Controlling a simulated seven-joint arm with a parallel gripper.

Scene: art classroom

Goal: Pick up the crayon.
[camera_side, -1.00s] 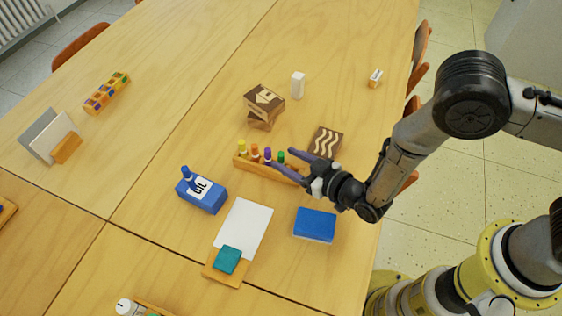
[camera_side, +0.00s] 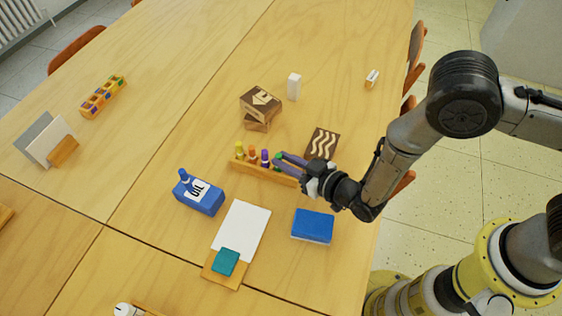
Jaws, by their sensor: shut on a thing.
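A wooden crayon holder (camera_side: 250,169) stands in the middle of the table. A yellow crayon (camera_side: 239,149), an orange crayon (camera_side: 252,153) and a purple crayon (camera_side: 265,157) stand upright in it. A green crayon (camera_side: 278,156) is at its right part, with its green top showing between my fingers. My gripper (camera_side: 281,160) reaches in from the right and is shut on the green crayon. The crayon's lower part is hidden by the fingers and holder, so I cannot tell whether it is raised.
Stacked wooden blocks (camera_side: 260,103) and a brown wavy-patterned block (camera_side: 322,143) lie behind the holder. The far table is mostly clear.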

